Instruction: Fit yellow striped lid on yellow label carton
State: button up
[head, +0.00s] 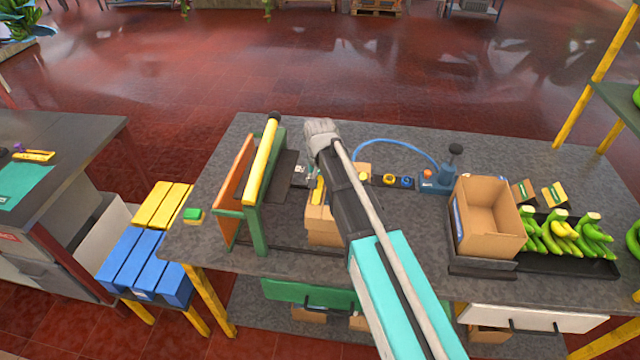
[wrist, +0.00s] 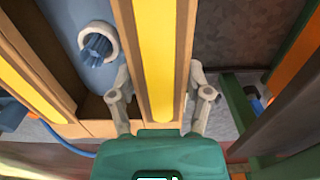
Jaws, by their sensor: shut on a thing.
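My gripper (wrist: 160,98) is shut on the yellow striped lid (wrist: 155,50), a narrow cardboard piece with a broad yellow stripe, with one finger on each side. In the head view, my gripper (head: 308,178) is over the middle of the bench, and a bit of yellow stripe (head: 317,190) shows beside it. A cardboard carton (head: 322,234) stands below, largely covered by my arm; its label is hidden. In the wrist view, another cardboard edge with a yellow stripe (wrist: 28,75) lies left of the lid; I cannot tell which object it belongs to.
A green frame (head: 257,225) with an orange panel and yellow bar stands close left of my gripper. A blue hose (head: 395,141) runs behind to a blue device (head: 437,180). An open carton (head: 490,243) and bananas (head: 562,232) on a black tray are at right.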

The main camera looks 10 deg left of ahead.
jog(key=o, duration=1)
jog(key=shift+a, duration=0.1)
jog(key=shift+r+p, duration=1.5)
jog(key=shift+p, duration=0.05)
dwell(0.6)
jog(key=shift+r+p, duration=3.5)
jog(key=s+d+f+b, duration=0.2)
jog(key=s+d, duration=0.3)
jog(key=d, duration=0.3)
jog(key=s+d+f+b, duration=0.3)
jog(key=s+d, duration=0.1)
jog(key=d, duration=0.5)
jog(key=s+d+f+b, duration=0.3)
jog(key=s+d, duration=0.2)
jog(key=d, duration=0.3)
jog(key=shift+s+d+f, duration=0.2)
jog(key=shift+s+d, duration=0.15)
